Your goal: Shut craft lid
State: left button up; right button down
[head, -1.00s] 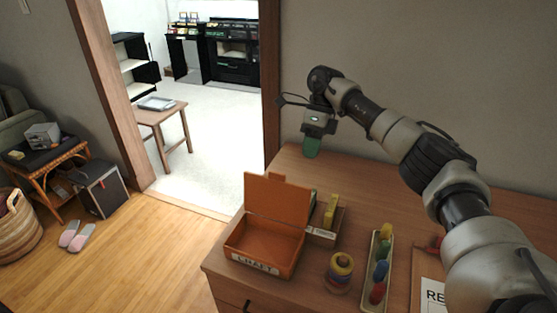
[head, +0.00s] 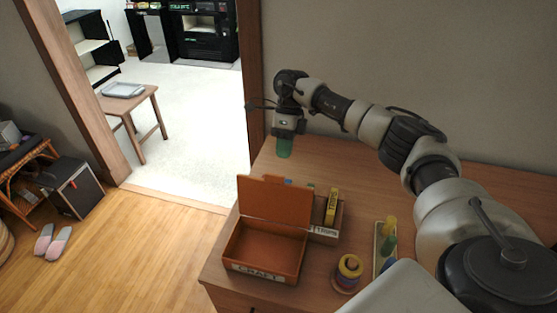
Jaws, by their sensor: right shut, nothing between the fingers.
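The orange craft box (head: 264,250) stands on the dresser near its left front corner, with a "CRAFT" label on its front. Its lid (head: 275,202) is open and stands up at the back edge, leaning slightly back. The box looks empty inside. My right gripper (head: 284,148) points down beyond the raised lid, above the far left part of the dresser, apart from the lid. Its green fingertips are together and hold nothing. My left gripper is not in view.
A small bin with yellow sticks (head: 332,207) stands right beside the box. A ringed yellow-topped toy (head: 347,272) and a tray of coloured pegs (head: 377,250) are further right. The dresser top (head: 335,155) is bare at the back. A wall and doorway lie behind.

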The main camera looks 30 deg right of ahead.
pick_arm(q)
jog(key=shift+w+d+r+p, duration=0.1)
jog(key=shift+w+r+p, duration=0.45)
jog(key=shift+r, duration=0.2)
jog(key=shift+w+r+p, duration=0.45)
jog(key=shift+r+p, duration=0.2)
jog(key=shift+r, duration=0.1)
pick_arm(e)
jog(key=shift+s+a+f, duration=0.25)
jog(key=shift+s+a, duration=0.25)
jog(key=shift+a, duration=0.1)
jog(key=shift+s+a+f, duration=0.2)
jog(key=shift+s+a, duration=0.25)
jog(key=shift+a, duration=0.2)
jog(key=shift+s+a+f, duration=0.25)
jog(key=shift+s+a, duration=0.25)
jog(key=shift+a, duration=0.1)
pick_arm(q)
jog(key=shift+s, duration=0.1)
pick_arm(e)
jog(key=shift+s, duration=0.1)
